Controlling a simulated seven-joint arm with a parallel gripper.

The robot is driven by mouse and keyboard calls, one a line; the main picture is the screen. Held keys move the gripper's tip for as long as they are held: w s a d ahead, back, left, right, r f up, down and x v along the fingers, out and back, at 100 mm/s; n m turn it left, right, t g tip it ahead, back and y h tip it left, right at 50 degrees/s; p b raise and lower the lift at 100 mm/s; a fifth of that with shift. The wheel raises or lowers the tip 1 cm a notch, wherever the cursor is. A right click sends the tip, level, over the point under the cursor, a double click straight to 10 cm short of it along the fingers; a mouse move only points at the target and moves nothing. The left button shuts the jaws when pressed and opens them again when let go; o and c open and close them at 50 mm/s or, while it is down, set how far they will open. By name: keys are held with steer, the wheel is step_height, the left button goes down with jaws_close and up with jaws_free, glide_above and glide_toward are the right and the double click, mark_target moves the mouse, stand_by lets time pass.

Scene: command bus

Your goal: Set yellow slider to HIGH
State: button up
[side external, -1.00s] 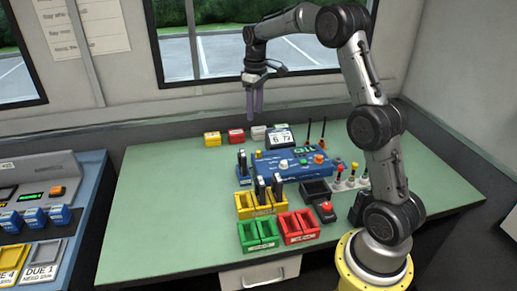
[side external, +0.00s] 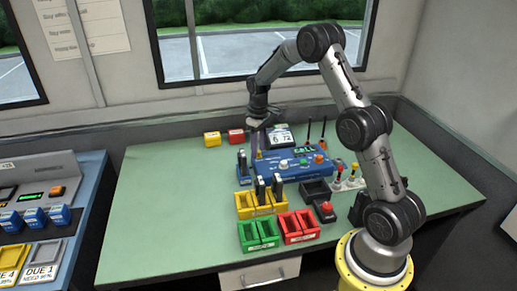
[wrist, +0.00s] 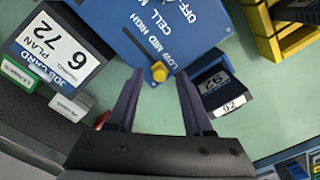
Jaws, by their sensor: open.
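The blue panel (side external: 292,164) lies on the green table and also shows in the wrist view (wrist: 195,22). Its slider has a yellow knob (wrist: 160,72) at the panel's edge, beside the LOW end of the printed LOW, MID, HIGH row. My gripper (wrist: 161,71) is open, with one finger on each side of the yellow knob and gaps between. In the side external view, my gripper (side external: 256,145) is low over the panel's left end, and its fingers hide the knob there. I cannot tell whether the fingertips are at knob height.
A job card stand (wrist: 62,52) reading 72 is left of the fingers in the wrist view. A dark block labelled 92 (wrist: 213,88) stands close to the right finger. Yellow bins (side external: 247,206), green bins (side external: 258,235) and red bins (side external: 298,227) stand in front. The table's left side is clear.

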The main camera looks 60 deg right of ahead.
steer(key=shift+f, duration=0.4)
steer(key=shift+c, duration=0.3)
jaws_close()
stand_by(0.9)
